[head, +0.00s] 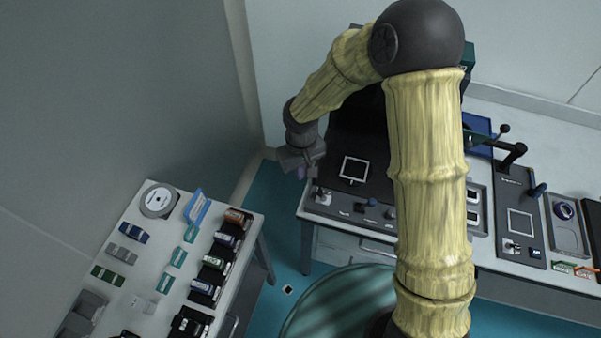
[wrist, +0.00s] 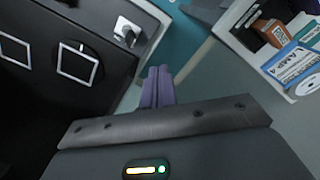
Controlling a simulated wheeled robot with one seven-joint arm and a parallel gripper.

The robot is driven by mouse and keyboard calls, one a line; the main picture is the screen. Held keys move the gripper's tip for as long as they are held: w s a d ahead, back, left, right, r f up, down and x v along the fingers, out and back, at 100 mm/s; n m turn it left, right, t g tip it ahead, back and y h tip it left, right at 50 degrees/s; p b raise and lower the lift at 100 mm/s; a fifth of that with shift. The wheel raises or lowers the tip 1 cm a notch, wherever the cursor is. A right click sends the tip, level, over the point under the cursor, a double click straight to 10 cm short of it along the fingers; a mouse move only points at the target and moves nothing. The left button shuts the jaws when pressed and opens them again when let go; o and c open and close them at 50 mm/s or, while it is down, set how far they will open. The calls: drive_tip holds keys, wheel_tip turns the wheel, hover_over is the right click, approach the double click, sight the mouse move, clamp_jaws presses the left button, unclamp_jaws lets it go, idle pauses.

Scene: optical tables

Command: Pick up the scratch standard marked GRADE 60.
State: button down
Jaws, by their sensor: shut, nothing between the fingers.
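I cannot pick out the scratch standard marked GRADE 60 in either view; no such marking is readable. My gripper (head: 301,174) hangs in the air near the left front corner of the dark instrument panel (head: 345,205). In the wrist view the purple fingers (wrist: 158,72) are together with nothing between them. Several small labelled pieces lie on the white left table (head: 150,215), among them an orange one (head: 236,217) that also shows in the wrist view (wrist: 272,33).
A round white-topped disc (head: 158,200) and a blue-and-white card (head: 196,207) stand at the left table's back. A gap with teal floor (head: 285,235) separates the two tables. The right bench has a tray (head: 567,225) and a dark fixture (head: 519,222). My arm hides part of the bench.

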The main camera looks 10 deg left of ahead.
drive_tip(key=shift+d, duration=0.1)
drive_tip(key=s+d+r+m+t, duration=0.1)
drive_tip(key=d+r, duration=0.3)
drive_tip(key=d, duration=0.4)
drive_tip(key=s+d+r+m, duration=0.4)
drive_tip(key=d, duration=0.5)
drive_tip(key=s+d+r+m+t, duration=0.1)
drive_tip(key=s+d+r+m, duration=0.1)
drive_tip(key=d+r, duration=0.3)
drive_tip(key=d+m, duration=0.1)
drive_tip(key=d, duration=0.3)
drive_tip(key=shift+s+t, duration=0.2)
drive_tip(key=shift+t, duration=0.1)
